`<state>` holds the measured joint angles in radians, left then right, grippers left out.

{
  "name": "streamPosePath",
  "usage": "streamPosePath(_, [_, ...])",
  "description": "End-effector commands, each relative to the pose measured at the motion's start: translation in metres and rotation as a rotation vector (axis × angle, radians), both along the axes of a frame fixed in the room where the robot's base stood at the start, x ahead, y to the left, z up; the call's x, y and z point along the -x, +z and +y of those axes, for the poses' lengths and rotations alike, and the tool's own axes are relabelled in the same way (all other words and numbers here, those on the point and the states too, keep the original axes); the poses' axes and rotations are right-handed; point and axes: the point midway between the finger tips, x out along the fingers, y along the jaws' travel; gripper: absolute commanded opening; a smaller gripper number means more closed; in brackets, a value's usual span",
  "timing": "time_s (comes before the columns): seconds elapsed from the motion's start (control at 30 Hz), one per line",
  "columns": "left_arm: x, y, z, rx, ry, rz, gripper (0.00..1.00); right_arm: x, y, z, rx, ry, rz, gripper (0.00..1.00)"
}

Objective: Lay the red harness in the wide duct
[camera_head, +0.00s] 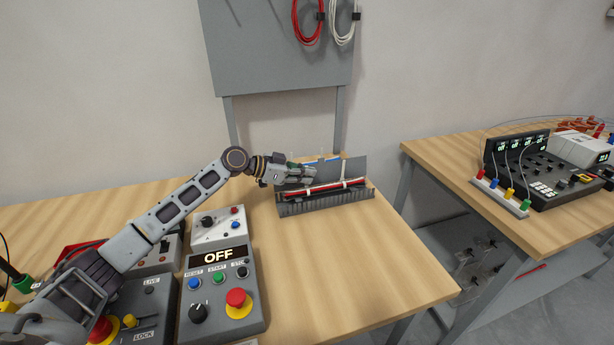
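The red harness (322,188) is a long thin red bundle with pale ties. It lies lengthwise along the grey slotted duct (325,203) on the table's far part. Whether it rests fully inside the duct is too small to tell. My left gripper (312,174) is just behind and above the harness, near its left half. Its fingers look close together, but whether they hold anything is unclear. A blue strip (322,161) shows behind the gripper. My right gripper is out of view.
The wooden table (345,270) is clear in front of the duct. A second table (440,150) with test equipment stands right, across a gap.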

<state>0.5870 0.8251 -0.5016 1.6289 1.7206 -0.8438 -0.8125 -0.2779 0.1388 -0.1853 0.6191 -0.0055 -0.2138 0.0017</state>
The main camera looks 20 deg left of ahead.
Motion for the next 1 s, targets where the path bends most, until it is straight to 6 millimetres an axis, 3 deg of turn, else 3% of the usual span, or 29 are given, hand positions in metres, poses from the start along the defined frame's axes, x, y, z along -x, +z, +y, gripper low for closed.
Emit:
streamPosePath(0.03, [0.0021, -0.0125, -0.0083, 0.015, -0.006, 0.013, 0.0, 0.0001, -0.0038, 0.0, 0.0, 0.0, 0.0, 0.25])
streamPosePath(0.3, [0.0014, -0.0173, -0.0074, 0.013, -0.004, 0.013, 0.0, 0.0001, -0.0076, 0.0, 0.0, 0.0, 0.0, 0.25])
streamPosePath(0.57, [0.0005, -0.0179, -0.0063, 0.013, -0.002, 0.012, 0.3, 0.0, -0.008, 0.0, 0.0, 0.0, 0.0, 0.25])
streamPosePath(1.0, [0.0014, -0.0176, -0.003, 0.011, 0.002, 0.01, 0.3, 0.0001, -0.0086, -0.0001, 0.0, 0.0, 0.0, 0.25])
